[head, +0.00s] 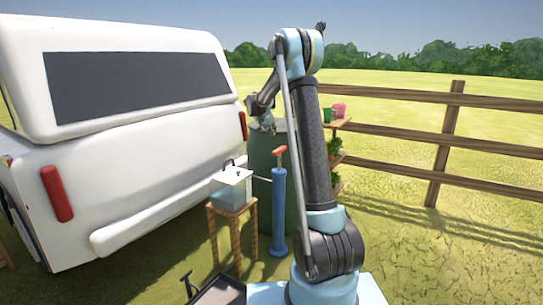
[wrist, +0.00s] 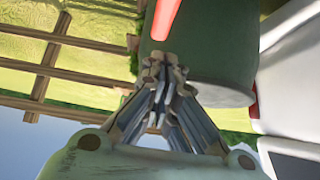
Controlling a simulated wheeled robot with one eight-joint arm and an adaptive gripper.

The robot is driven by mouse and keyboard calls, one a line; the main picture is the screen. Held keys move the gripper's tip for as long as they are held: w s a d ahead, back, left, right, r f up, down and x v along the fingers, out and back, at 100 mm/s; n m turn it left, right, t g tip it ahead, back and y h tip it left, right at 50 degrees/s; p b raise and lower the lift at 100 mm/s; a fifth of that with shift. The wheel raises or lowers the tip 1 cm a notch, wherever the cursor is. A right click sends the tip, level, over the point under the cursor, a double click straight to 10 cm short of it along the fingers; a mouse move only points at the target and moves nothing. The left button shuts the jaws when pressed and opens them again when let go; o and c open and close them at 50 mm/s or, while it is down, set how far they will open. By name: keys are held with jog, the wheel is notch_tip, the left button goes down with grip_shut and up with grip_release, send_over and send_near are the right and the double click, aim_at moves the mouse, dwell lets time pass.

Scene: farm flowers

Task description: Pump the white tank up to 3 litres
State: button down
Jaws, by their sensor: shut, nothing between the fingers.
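The white tank (head: 232,186) is a pale box with a handle and a spot of green on its front. It stands on a small wooden stool. A tall blue pump (head: 280,205) with a red handle (head: 279,150) stands upright beside it, and a thin tube runs between them. My gripper (head: 266,124) is above and behind the red handle in the head view, partly hidden by my arm. In the wrist view my gripper (wrist: 162,68) is shut and empty. A red tapered piece, apparently the pump handle (wrist: 165,17), shows beyond the fingertips, apart from them. The tank's level is unreadable.
A large green barrel (head: 262,160) stands behind the pump. A white vehicle (head: 130,160) fills the left side. A wooden shelf (head: 335,124) with pots and plants stands to the right, before a fence (head: 447,140). A dark tray-like object (head: 218,292) is low in front.

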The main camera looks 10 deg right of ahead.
notch_tip(320, 180, up, 2)
jog(key=shift+d+r, duration=0.1)
jog(key=shift+r, duration=0.05)
send_near(282, 147)
jog(key=w, duration=0.1)
jog(key=w+d+r, duration=0.1)
jog(key=shift+w+d+r, duration=0.15)
jog(key=shift+w+d, duration=0.1)
jog(key=shift+w, duration=0.1)
notch_tip(282, 147, down, 3)
jog(key=shift+w+d+f, duration=0.1)
jog(key=shift+w, duration=0.1)
jog(key=shift+f, duration=0.7)
notch_tip(282, 147, down, 10)
jog(key=shift+s+r, duration=0.1)
jog(key=shift+r, duration=0.15)
